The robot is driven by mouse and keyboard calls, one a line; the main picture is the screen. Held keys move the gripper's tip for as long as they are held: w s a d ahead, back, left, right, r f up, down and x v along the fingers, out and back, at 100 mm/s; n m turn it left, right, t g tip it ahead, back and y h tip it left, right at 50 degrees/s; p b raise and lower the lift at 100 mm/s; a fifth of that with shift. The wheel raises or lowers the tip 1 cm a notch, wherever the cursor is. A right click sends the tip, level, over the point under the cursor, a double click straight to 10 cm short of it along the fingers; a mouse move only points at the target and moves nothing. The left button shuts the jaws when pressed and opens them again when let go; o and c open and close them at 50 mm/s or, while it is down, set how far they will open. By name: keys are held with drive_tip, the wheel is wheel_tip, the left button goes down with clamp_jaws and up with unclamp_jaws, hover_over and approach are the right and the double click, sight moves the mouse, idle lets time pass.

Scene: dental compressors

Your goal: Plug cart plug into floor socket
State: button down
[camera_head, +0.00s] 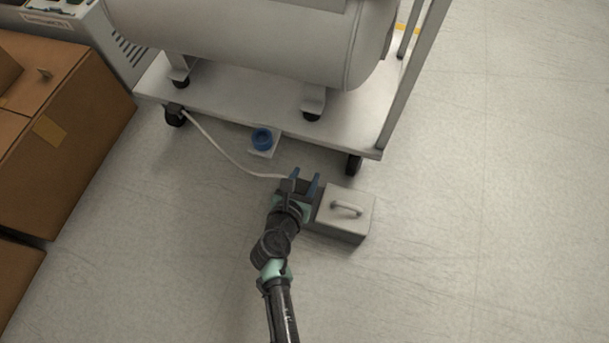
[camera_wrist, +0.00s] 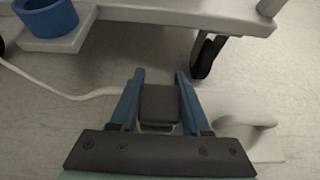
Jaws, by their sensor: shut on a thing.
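My gripper (camera_head: 305,182) is shut on the cart plug, a dark grey block (camera_wrist: 160,105) between its blue fingers in the wrist view. In the head view the fingers and wrist partly hide the plug. A white cable (camera_head: 222,152) runs from the cart's left wheel area to the plug. The floor socket (camera_head: 263,139) is a blue round collar on a white plate, at the cart's front edge, up and left of my gripper. It also shows at the top left of the wrist view (camera_wrist: 48,18). Plug and socket are apart.
A grey box with a handle (camera_head: 345,211) stands on the floor just right of my gripper. The white cart (camera_head: 240,102) carries a tank, with a front wheel (camera_head: 353,164) near the gripper. Cardboard boxes (camera_head: 62,135) stand left. Floor between gripper and socket is clear apart from the cable.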

drive_tip(key=shift+f+b, duration=0.4)
drive_tip(key=shift+f, duration=0.15)
drive_tip(key=c, duration=0.7)
unclamp_jaws()
drive_tip(key=shift+o, duration=0.2)
drive_tip(key=shift+s+r, duration=0.1)
drive_tip(key=p+v, duration=0.6)
drive_tip(key=v, duration=0.4)
drive_tip(key=shift+s+r+p, duration=0.2)
drive_tip(key=shift+s+p, duration=0.15)
drive_tip(key=shift+p, duration=0.05)
drive_tip(key=shift+a, duration=0.15)
